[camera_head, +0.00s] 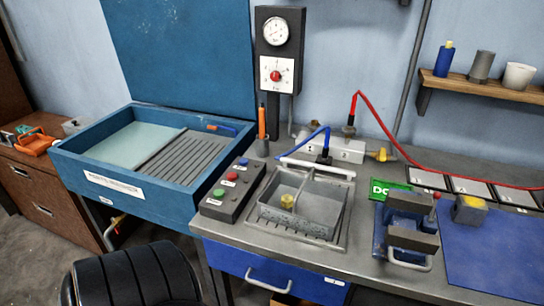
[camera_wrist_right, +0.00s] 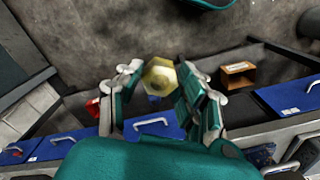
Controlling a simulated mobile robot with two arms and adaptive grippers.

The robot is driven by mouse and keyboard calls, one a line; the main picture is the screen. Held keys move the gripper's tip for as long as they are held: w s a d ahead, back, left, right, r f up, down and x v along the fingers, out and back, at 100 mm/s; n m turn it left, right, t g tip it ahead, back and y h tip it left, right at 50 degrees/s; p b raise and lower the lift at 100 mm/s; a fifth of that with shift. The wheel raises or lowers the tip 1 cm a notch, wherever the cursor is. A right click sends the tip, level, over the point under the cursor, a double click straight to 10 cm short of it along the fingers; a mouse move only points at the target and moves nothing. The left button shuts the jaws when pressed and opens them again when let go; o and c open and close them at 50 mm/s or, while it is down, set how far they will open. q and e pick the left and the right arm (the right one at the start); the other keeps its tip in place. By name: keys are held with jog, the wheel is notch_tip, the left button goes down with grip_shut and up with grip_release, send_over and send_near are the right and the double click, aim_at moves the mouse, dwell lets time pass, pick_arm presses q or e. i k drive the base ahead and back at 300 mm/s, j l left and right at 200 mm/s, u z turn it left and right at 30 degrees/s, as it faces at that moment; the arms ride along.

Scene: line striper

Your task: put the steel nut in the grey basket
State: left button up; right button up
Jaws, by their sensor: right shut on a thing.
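The grey basket (camera_head: 267,214) stands on the bench in the middle of the head view, with a divider inside and a small yellow piece (camera_head: 287,201) in it. In the right wrist view my right gripper (camera_wrist_right: 160,82) is shut on a hexagonal nut (camera_wrist_right: 159,74), which looks yellowish. The nut sits between the fingertips, above the floor and in front of blue drawers. My right gripper is outside the head view, so its distance from the basket cannot be seen. My left gripper is in neither view.
A button box (camera_head: 232,190) stands left of the basket, and a blue vise (camera_head: 406,230) stands to its right. A blue cable and white handle (camera_head: 318,168) are behind it. A blue mat (camera_head: 495,250) lies at right. A black chair (camera_head: 135,278) is in front.

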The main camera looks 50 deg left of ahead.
aim_at(318, 215)
jog(key=u, duration=0.4)
jog(key=k+u, duration=0.15)
jog(key=u, duration=0.25)
jog(key=j+u, duration=0.1)
jog(key=u, duration=0.3)
jog(key=k+u, duration=0.1)
jog(key=u, duration=0.3)
jog(key=l+u, duration=0.15)
jog(key=u, duration=0.3)
jog(key=i+l+u, duration=0.1)
jog(key=l+u, duration=0.15)
jog(key=u, duration=0.2)
jog(key=l+u, duration=0.15)
jog(key=u, duration=0.3)
jog(key=l+u, duration=0.2)
jog(key=u, duration=0.3)
jog(key=k+l, duration=0.15)
jog(key=l, duration=0.25)
jog(key=k+l, duration=0.15)
jog(key=l, duration=0.2)
jog(key=k+l, duration=0.2)
jog(key=l, duration=0.2)
jog(key=k+l, duration=0.15)
jog(key=l, duration=0.2)
